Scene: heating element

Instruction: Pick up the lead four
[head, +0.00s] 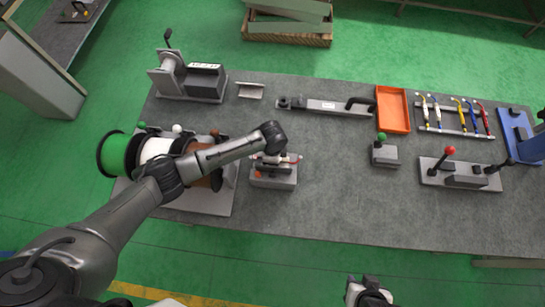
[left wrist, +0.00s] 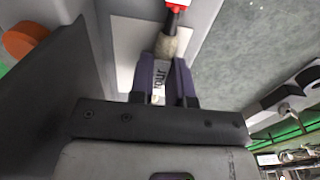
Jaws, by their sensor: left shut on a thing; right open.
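My left gripper (left wrist: 161,72) is shut on the lead four (left wrist: 160,80), a pale piece whose printed label partly shows between the dark purple fingers. A tan tapered part (left wrist: 167,45) and a red and white end (left wrist: 177,5) extend beyond the fingertips. In the head view my left arm reaches over the spools to a small grey fixture (head: 273,182) with red parts. The left fingertips are mostly hidden there by the wrist. My right gripper (head: 368,293) is open at the bottom edge, off the table's front, with no object seen in it.
Green, white and brown spools (head: 117,153) stand left under my left arm. A winder (head: 190,78), a long bar tool (head: 325,106), an orange tray (head: 392,110), a rack of coloured tools (head: 455,115) and lever fixtures (head: 460,174) occupy the grey table. Its front middle is clear.

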